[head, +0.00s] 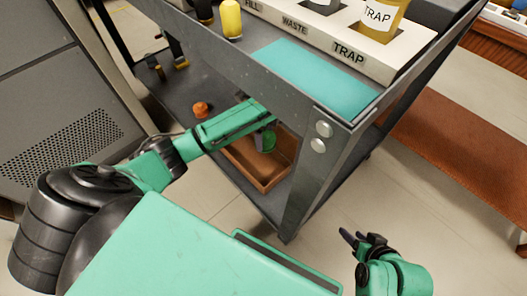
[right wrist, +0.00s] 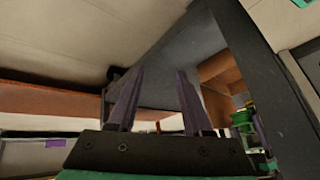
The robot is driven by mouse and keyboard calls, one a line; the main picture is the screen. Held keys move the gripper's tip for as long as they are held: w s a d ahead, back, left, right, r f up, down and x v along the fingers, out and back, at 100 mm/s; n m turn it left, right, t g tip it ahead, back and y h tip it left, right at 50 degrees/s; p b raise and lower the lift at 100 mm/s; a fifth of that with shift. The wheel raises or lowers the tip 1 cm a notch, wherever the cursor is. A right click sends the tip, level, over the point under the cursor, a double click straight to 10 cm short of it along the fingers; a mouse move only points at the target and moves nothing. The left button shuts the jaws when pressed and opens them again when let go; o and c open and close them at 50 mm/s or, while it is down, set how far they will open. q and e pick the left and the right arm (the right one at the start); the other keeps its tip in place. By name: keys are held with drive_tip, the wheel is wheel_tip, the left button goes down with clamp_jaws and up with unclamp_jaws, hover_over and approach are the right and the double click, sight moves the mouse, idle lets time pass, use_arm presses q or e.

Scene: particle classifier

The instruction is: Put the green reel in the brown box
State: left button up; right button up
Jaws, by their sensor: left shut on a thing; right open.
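The green reel (head: 267,142) is in my left gripper (head: 265,124), which is shut on it. In the head view the reel appears over the open brown box (head: 240,171) on the cart's lower shelf. I cannot tell its exact height above the box floor. In the right wrist view, the green reel (right wrist: 241,120) appears at the right, near the brown box (right wrist: 222,72). The left fingers are mostly hidden by the arm. My right gripper (head: 352,237) is open and empty, outside the cart at the lower right.
The grey cart's front leg (head: 314,170) stands right of the box. The left arm passes under the upper shelf edge. An orange piece (head: 200,109) sits on the lower shelf. Above are a teal mat (head: 315,78), a yellow bottle (head: 230,20) and a labelled rack (head: 330,45).

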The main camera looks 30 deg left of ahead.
use_arm(q)
drive_tip(key=f+b, duration=0.4)
drive_tip(key=f, duration=0.5)
drive_tip(key=f+b, duration=0.4)
drive_tip(key=f, duration=0.5)
drive_tip(key=shift+s+a+f+b, duration=0.1)
drive_tip(key=shift+s+f+b, duration=0.1)
drive_tip(key=shift+f+b, duration=0.15)
drive_tip(key=shift+r, duration=0.15)
use_arm(e)
drive_tip(key=a+f+m+t+y, duration=0.1)
drive_tip(key=a+f+t+y, duration=0.2)
drive_tip(key=a+f+t, duration=0.3)
wheel_tip(320, 180, down, 3)
drive_tip(key=shift+w+a+r, duration=0.1)
drive_tip(key=shift+w+a, duration=0.35)
drive_tip(key=shift+a, duration=0.3)
use_arm(q)
drive_tip(key=o, duration=1.2)
drive_tip(key=shift+o, duration=0.2)
wheel_tip(320, 180, up, 12)
drive_tip(key=p, duration=0.6)
use_arm(e)
wheel_tip(320, 180, up, 6)
drive_tip(key=d+g, duration=0.1)
drive_tip(key=g, duration=0.1)
drive_tip(key=shift+d+n+h, duration=0.3)
drive_tip(key=shift+n, duration=0.1)
